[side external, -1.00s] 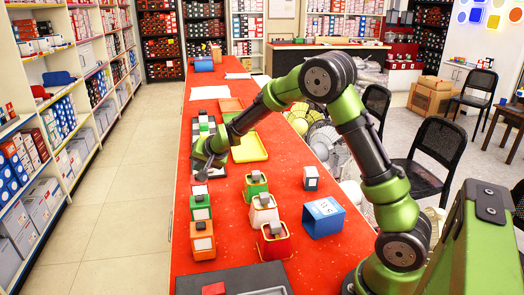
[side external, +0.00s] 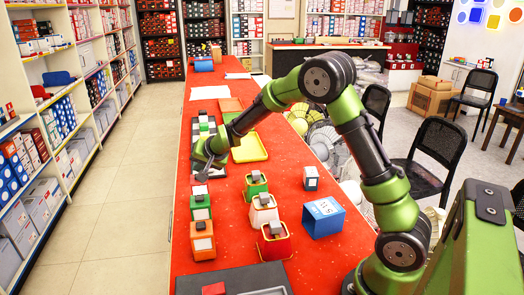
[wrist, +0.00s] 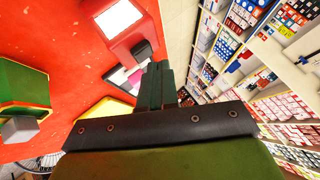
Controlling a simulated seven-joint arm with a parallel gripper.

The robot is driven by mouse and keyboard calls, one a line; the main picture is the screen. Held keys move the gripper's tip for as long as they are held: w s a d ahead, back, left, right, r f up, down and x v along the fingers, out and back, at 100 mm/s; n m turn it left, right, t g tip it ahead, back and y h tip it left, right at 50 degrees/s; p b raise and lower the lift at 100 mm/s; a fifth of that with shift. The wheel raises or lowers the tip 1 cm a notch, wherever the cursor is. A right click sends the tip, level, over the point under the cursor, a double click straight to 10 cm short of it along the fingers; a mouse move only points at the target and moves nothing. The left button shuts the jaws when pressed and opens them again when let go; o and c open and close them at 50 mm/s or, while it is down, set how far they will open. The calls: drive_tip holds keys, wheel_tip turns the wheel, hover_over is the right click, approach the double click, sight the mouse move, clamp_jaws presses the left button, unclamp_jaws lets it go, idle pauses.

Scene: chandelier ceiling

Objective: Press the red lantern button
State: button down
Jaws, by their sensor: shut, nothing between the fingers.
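The red lantern (side external: 274,246) stands upright near the front of the red table, with a grey button block (side external: 276,228) on its top. My gripper (side external: 203,176) is low over the table's left side, well behind and left of the red lantern and apart from it. In the wrist view the fingers (wrist: 156,85) are shut together and empty. A red-framed block with a white face (wrist: 122,22) lies beyond the fingertips there; I cannot tell which object it is.
A white lantern (side external: 264,216) and green lantern (side external: 256,190) stand behind the red one. Another green lantern (side external: 200,213) and an orange lantern (side external: 202,247) stand left. A blue box (side external: 323,222) is right; a dark mat (side external: 245,275) lies in front. A yellow tray (side external: 250,149) lies behind.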

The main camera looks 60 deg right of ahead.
drive_tip(key=shift+f, duration=0.35)
drive_tip(key=shift+f, duration=0.25)
idle(0.4)
drive_tip(key=shift+r, duration=0.75)
drive_tip(key=shift+r, duration=3)
